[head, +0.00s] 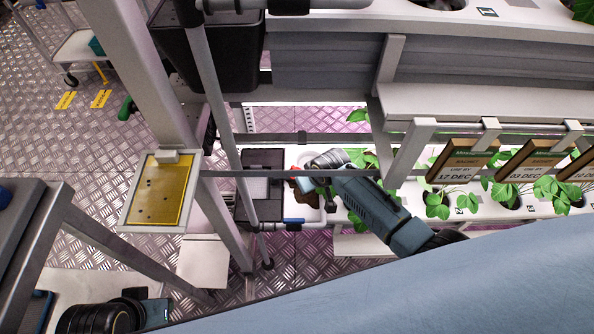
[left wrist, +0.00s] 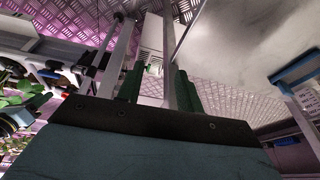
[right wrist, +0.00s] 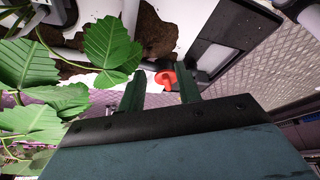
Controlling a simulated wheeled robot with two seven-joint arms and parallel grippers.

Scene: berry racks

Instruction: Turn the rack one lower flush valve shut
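The red valve handle (right wrist: 167,78) shows in the right wrist view, on a dark fitting at the end of the white planting channel (right wrist: 185,20). My right gripper (right wrist: 160,92) is open, with its two green fingers on either side of the handle in the picture. The handle appears just beyond the fingertips; I cannot tell whether they touch it. In the head view my right arm reaches in from the right, and its wrist hides most of the valve. My left gripper (left wrist: 157,88) is open and empty in the left wrist view, away from the valve.
A black box (head: 262,160) stands at the channel end. A blue-handled valve (head: 293,222) sits below it. Grey rack posts and thin rails cross nearby. Leafy plants (right wrist: 105,50) crowd the right gripper's left side. A yellow panel (head: 160,190) hangs at left.

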